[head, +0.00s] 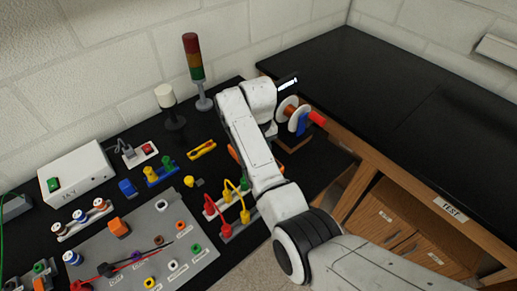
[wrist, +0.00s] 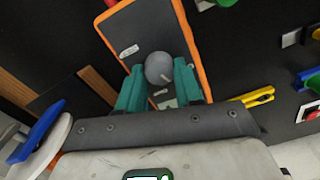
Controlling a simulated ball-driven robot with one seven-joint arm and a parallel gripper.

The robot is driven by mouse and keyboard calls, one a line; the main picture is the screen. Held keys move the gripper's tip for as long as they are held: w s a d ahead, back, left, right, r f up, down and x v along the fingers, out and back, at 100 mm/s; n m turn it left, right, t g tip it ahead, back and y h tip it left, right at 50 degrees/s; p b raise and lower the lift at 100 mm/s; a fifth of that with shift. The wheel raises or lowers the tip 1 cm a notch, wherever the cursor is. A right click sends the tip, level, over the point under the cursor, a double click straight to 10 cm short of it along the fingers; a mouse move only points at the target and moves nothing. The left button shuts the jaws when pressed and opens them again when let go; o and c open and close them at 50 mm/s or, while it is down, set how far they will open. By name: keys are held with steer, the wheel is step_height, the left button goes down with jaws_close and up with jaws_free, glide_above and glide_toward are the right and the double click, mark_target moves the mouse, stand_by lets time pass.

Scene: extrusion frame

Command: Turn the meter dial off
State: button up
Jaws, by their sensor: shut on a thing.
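The meter (wrist: 140,22) shows in the wrist view as a dark grey face with an orange border. Its round grey dial (wrist: 158,64) has a pale pointer line towards the lower right. My gripper (wrist: 159,74) has its green fingers on either side of the dial and is shut on it. In the head view my arm hides the gripper, the dial and most of the meter; only a bit of orange edge (head: 233,153) shows beside the arm.
A reel with blue and red parts (head: 300,118) stands right of my wrist. A stack light (head: 193,60) stands behind. The right bench top (head: 400,110) is clear.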

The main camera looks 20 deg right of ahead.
steer(key=n, duration=0.3)
steer(key=shift+n, duration=2.2)
steer(key=shift+a, duration=0.1)
steer(key=o, duration=1)
steer(key=shift+o, duration=0.2)
step_height(320, 180, up, 11)
